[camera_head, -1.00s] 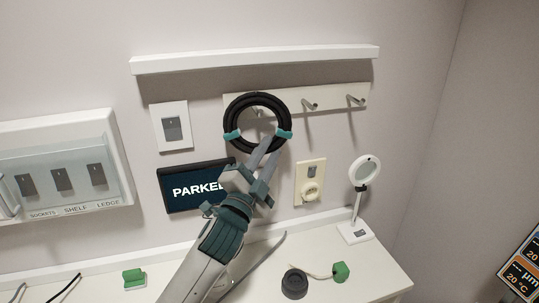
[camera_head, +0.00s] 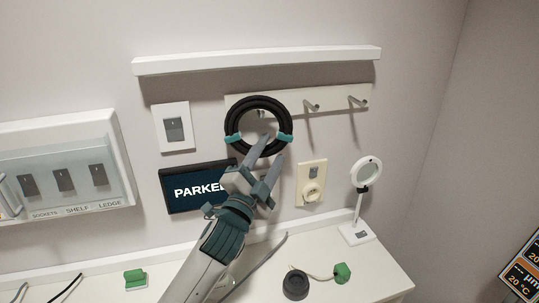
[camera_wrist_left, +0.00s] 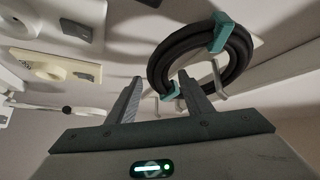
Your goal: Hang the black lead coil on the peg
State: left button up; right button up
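The black lead coil (camera_head: 232,119) is a thick ring with two teal bands, upright in front of the white peg rail (camera_head: 335,99). The leftmost peg (camera_head: 262,114) shows inside the ring's opening; I cannot tell exactly where it touches the coil. My left gripper (camera_head: 270,149) is at the coil's lower right side with its fingers spread. My right gripper is out of view.
A white shelf ledge (camera_head: 258,60) runs above the rail. Two bare pegs, the middle one (camera_head: 311,105) and the right one (camera_head: 358,101), stick out to the right. A dark sign (camera_head: 190,187), a socket plate (camera_head: 311,183) and a round-headed lamp (camera_head: 365,172) are below.

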pick_arm(q)
jog(key=shift+s, duration=0.1)
jog(key=shift+s+a+f, duration=0.15)
jog(key=shift+s+f, duration=0.1)
jog(key=shift+s, duration=0.1)
jog(key=b+v, duration=0.5)
jog(key=v, duration=1.1)
jog(key=shift+s+b, duration=0.15)
jog(key=shift+b, duration=0.2)
jog(key=shift+a+f, duration=0.1)
